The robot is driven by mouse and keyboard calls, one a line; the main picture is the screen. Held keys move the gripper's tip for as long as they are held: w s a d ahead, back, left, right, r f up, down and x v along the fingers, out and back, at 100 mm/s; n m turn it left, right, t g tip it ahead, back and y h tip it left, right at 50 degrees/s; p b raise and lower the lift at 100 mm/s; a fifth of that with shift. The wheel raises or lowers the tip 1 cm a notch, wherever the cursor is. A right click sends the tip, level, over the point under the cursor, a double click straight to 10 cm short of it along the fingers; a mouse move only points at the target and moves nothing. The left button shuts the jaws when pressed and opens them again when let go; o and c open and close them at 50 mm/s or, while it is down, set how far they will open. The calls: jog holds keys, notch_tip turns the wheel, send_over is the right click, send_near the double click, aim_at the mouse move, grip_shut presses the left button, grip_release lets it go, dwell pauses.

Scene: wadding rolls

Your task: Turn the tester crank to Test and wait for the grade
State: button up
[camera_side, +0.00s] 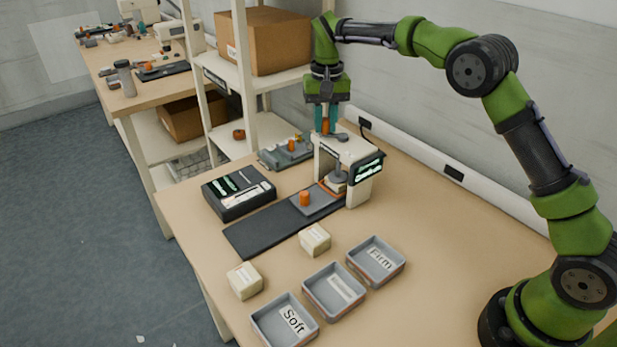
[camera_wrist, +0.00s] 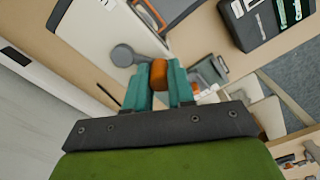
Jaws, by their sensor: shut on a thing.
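The tester (camera_side: 327,155) is a white arch-shaped frame with a lit green display (camera_side: 369,167) on its right face; the display's text is too small to read. Its crank is a grey lever on top with an orange knob (camera_wrist: 158,73). My gripper (camera_side: 327,122) is shut on that knob from above, its teal fingers on either side in the wrist view (camera_wrist: 159,85). The grey crank hub (camera_wrist: 124,55) shows left of the knob. Under the arch, a cream piece (camera_side: 336,184) sits below a grey press foot. Whether the crank is at Test cannot be read.
A grey slide with an orange knob (camera_side: 304,199) lies on a dark track (camera_side: 258,232). Two cream blocks (camera_side: 245,281) (camera_side: 315,239) and three grey trays, Soft (camera_side: 264,331), a middle one and Firm (camera_side: 390,277), stand in front.

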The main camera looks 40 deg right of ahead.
jog(key=shift+d, duration=0.35)
jog(key=shift+w+d, duration=0.2)
jog(key=shift+d, duration=0.3)
jog(key=shift+w+d, duration=0.15)
jog(key=shift+d, duration=0.35)
jog(key=o, duration=0.8)
jog(key=shift+c, duration=0.2)
jog(key=shift+a, duration=0.1)
jog(key=shift+r, duration=0.15)
notch_tip(320, 180, up, 7)
